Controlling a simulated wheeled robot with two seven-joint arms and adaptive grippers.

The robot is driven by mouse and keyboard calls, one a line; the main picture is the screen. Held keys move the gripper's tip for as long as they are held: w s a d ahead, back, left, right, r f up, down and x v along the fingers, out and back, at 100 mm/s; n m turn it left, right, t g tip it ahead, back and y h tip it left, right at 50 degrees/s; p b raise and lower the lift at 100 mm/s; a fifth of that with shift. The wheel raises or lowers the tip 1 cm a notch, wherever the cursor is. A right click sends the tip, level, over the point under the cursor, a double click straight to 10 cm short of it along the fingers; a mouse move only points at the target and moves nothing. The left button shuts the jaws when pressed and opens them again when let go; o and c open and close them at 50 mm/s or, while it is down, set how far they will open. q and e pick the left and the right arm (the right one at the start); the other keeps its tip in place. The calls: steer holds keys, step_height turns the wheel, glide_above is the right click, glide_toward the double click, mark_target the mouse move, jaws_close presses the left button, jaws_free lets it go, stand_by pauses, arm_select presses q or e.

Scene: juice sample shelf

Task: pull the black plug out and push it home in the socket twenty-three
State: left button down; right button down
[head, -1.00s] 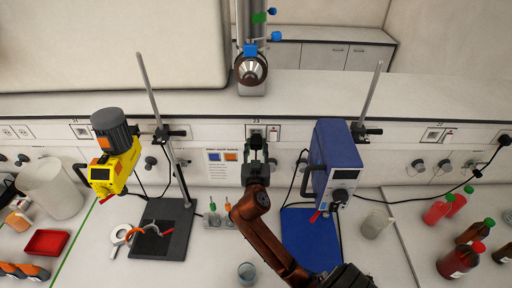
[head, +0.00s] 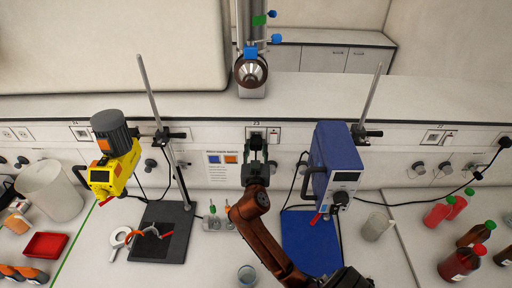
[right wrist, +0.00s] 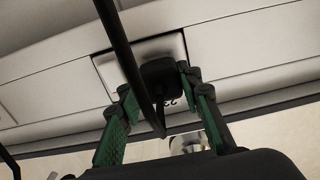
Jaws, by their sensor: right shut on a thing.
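My right gripper (head: 257,143) reaches up to the wall socket marked 23 (head: 255,131) in the head view and hides part of it. In the right wrist view, the green-padded fingers of the right gripper (right wrist: 156,92) are shut on the black plug (right wrist: 157,72). The plug is in front of the pale socket plate (right wrist: 108,72), with part of the number 23 visible beside it. A black cable crosses the right wrist view in front of the plug. I cannot tell whether the plug is fully seated. My left gripper is not in view.
A blue device (head: 335,160) on a stand is close right of my right arm. A yellow stirrer (head: 112,165) on a stand is to the left. Small bottles (head: 213,217) stand left of the arm, and a beaker (head: 247,274) stands in front. Another black plug (head: 504,141) is at the far right.

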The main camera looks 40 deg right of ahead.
steer(key=shift+x, duration=0.9)
steer(key=shift+w+d, duration=0.1)
stand_by(0.6)
steer(key=shift+r, duration=0.15)
steer(key=c, duration=1.7)
jaws_free()
steer(key=o, duration=0.4)
steer(key=shift+w+d, duration=0.15)
steer(key=v, duration=0.7)
steer(key=shift+s+a, duration=0.25)
steer(key=shift+s, duration=0.05)
